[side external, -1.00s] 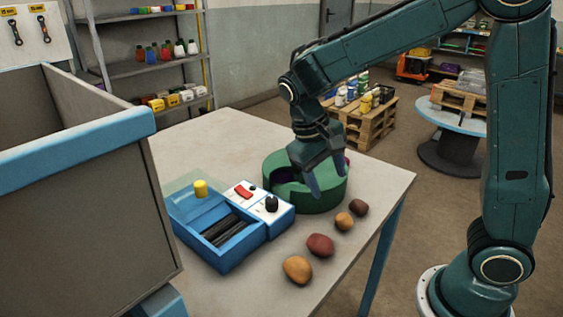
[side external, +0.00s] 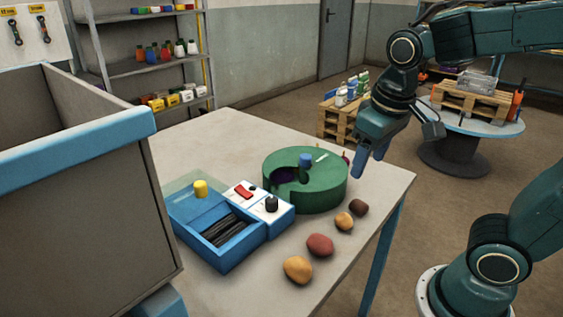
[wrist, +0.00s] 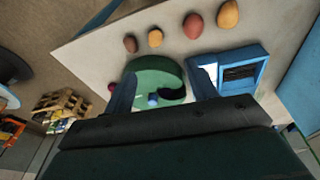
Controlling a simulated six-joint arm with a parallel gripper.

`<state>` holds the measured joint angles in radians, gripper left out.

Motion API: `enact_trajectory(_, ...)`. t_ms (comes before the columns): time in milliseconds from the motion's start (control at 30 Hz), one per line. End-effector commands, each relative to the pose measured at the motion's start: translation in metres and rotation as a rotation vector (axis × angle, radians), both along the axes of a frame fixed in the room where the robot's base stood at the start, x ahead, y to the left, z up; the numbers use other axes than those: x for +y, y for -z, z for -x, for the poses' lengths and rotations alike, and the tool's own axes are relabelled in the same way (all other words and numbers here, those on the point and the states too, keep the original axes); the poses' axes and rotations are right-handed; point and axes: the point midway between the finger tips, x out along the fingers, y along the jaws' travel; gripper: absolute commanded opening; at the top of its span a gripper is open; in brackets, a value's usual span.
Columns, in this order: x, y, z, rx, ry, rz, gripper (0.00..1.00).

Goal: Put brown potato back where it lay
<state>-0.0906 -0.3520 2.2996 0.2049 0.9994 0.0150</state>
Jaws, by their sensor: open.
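The brown potato (side external: 358,207), dark and small, lies on the table near its right edge, at the far end of a loose row of potatoes. It also shows in the wrist view (wrist: 130,43). A small yellow potato (side external: 344,221), a reddish potato (side external: 320,245) and a larger yellow-orange potato (side external: 298,269) lie in the same row. My gripper (side external: 369,162) is open and empty, raised above the right part of the table behind the brown potato. In the wrist view its two fingers stand apart, with the green drum between and beyond them.
The round green drum (side external: 325,194) has a notched dark opening and a blue knob (side external: 305,160). A blue tray box (side external: 215,251) with a yellow knob and a switch panel stands left. A small magenta thing (wrist: 111,86) lies beside the drum. A large bin (side external: 80,200) fills the left.

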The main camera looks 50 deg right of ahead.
Motion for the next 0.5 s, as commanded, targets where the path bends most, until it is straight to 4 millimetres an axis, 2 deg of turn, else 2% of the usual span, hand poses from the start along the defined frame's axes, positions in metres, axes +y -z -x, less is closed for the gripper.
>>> enact_trajectory(300,0.006,-0.013,0.041,-0.192,-0.076,-0.041,0.57)
enact_trajectory(500,0.011,-0.014,0.057,-0.270,-0.113,-0.051,0.57)
